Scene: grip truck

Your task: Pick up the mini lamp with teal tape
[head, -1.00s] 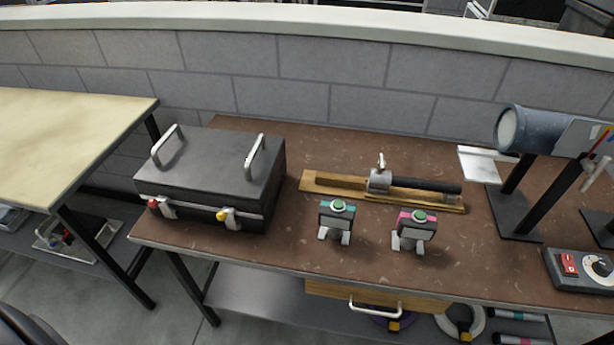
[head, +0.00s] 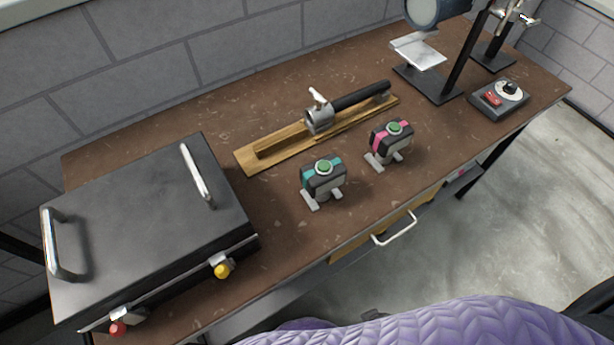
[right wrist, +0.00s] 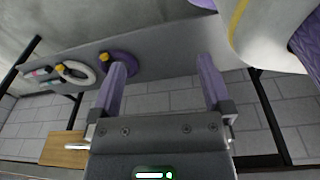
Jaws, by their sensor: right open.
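The mini lamp with teal tape (head: 323,181) stands upright on the brown tabletop, right of the black case and near the front edge. A second mini lamp with pink tape (head: 390,144) stands to its right and a little farther back. My right gripper (right wrist: 160,88) shows in the right wrist view, its two purple fingers apart with nothing between them. That view shows the area under the table, with neither lamp visible. No gripper shows in the head view; my left gripper is out of sight.
A black case (head: 150,235) with metal handles fills the table's left end. A wooden base (head: 250,157) with a black-handled tool lies behind the lamps. A control box (head: 499,98) sits at the right. A drawer handle (head: 394,230) sticks out below the front edge.

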